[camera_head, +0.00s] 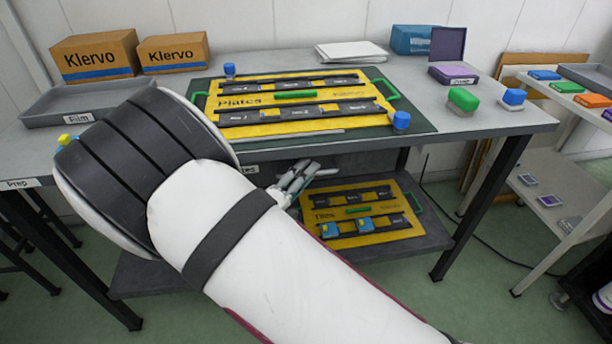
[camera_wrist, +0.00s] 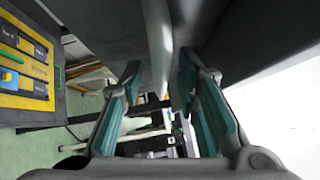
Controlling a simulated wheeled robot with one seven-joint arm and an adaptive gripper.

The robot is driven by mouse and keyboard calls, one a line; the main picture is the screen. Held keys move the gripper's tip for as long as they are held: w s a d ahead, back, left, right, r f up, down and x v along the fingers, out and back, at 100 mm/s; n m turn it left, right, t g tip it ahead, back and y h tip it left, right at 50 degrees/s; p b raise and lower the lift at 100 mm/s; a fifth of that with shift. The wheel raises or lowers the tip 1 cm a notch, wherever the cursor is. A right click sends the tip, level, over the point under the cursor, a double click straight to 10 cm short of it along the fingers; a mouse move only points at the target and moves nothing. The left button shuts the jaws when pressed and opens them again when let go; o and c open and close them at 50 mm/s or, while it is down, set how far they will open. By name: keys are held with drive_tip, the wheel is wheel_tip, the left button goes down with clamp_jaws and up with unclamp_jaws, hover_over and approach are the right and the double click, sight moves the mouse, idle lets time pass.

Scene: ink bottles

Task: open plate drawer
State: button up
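The front of a drawer under the workbench is mostly hidden behind my arm in the head view. My gripper (camera_head: 297,178) is just below the bench's front edge. In the wrist view my gripper (camera_wrist: 158,90) is open, with its two teal-padded fingers apart. A grey rounded bar (camera_wrist: 158,40), which looks like a drawer handle, runs between the fingers against a dark surface. I cannot tell whether either finger touches it. The drawer's opening cannot be seen.
Above is the workbench (camera_head: 480,119) with a yellow "Plates" board (camera_head: 240,87), a film tray (camera_head: 50,112) and Klervo boxes (camera_head: 95,57). Below, a lower shelf (camera_head: 437,238) holds another yellow board (camera_head: 372,228). A side rack (camera_head: 545,190) stands at the right. Floor between is partly clear.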

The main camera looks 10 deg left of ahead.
drive_tip(key=shift+w+d, duration=0.15)
drive_tip(key=shift+w, duration=0.1)
clamp_jaws()
drive_tip(key=shift+s, duration=0.15)
drive_tip(key=s+d+p, duration=0.4)
drive_tip(key=s+p, duration=0.1)
drive_tip(key=s, duration=0.9)
drive_tip(key=s+d+p, duration=0.4)
drive_tip(key=s+p, duration=0.2)
drive_tip(key=s, duration=0.8)
drive_tip(key=shift+s, duration=0.4)
drive_tip(key=shift+d, duration=0.1)
unclamp_jaws()
